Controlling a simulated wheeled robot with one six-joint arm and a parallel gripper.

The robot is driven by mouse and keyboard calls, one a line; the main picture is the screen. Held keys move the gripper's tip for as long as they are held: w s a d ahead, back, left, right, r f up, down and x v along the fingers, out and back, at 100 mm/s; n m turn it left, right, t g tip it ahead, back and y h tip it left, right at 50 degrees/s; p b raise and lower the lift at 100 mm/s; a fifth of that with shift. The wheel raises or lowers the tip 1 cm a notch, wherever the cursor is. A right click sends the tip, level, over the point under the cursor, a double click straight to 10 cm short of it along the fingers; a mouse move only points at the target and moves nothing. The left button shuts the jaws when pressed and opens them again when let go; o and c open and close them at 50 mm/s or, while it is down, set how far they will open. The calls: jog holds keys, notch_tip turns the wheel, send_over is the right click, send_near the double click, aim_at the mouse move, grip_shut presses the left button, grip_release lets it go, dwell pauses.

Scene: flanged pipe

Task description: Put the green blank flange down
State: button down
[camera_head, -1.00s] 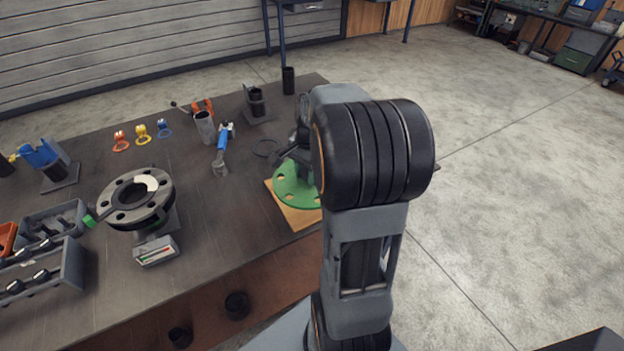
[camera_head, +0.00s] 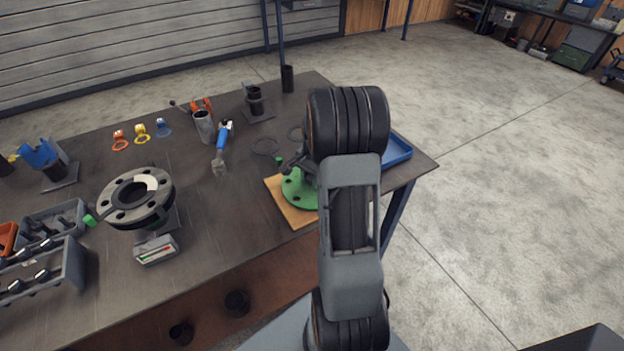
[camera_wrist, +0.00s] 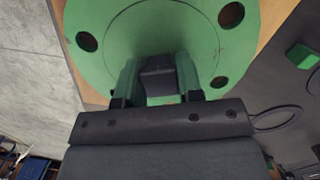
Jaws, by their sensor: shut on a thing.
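The green blank flange (camera_head: 299,192) is a flat disc with bolt holes, over the wooden board (camera_head: 287,213) at the table's right side. My arm hides its right part in the head view. In the wrist view the flange (camera_wrist: 120,35) fills the upper middle, with board (camera_wrist: 272,18) showing past its edge. My gripper (camera_wrist: 157,76) is shut on the dark block-shaped grip at the flange's middle. The flange looks level and at or very close to the board; I cannot tell whether it touches.
A flanged pipe (camera_head: 112,208) stands on the left of the table. A blue tray (camera_head: 398,150) sits at the right edge. The table between pipe and board is clear.

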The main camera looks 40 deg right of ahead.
jog(key=shift+f, duration=0.15)
jog(key=shift+f, duration=0.15)
jog(key=c, duration=0.8)
grip_release()
jog(key=shift+f, duration=0.1)
notch_tip(320, 180, up, 11)
jog(key=d, duration=0.1)
jog(key=s+a+r+n+t+h, duration=0.1)
jog(key=s+a+r+n, duration=0.15)
jog(key=a, duration=0.35)
jog(key=s+a+r+n+t, duration=0.1)
jog(key=a+r+n, duration=0.25)
jog(key=a, duration=0.25)
jog(key=shift+s+a+f+n+t, duration=0.35)
jog(key=shift+s+a+f+n, duration=0.1)
jog(key=shift+s+a+n, duration=1.15)
jog(key=shift+s+a+f+n+t, duration=0.3)
jog(key=shift+s+a+f+n, duration=0.1)
jog(key=shift+s+a+n, duration=1.15)
jog(key=shift+s+a+f+n+t, duration=0.35)
jog(key=shift+s+a+f+n, duration=0.1)
jog(key=shift+s+a+n, duration=1.15)
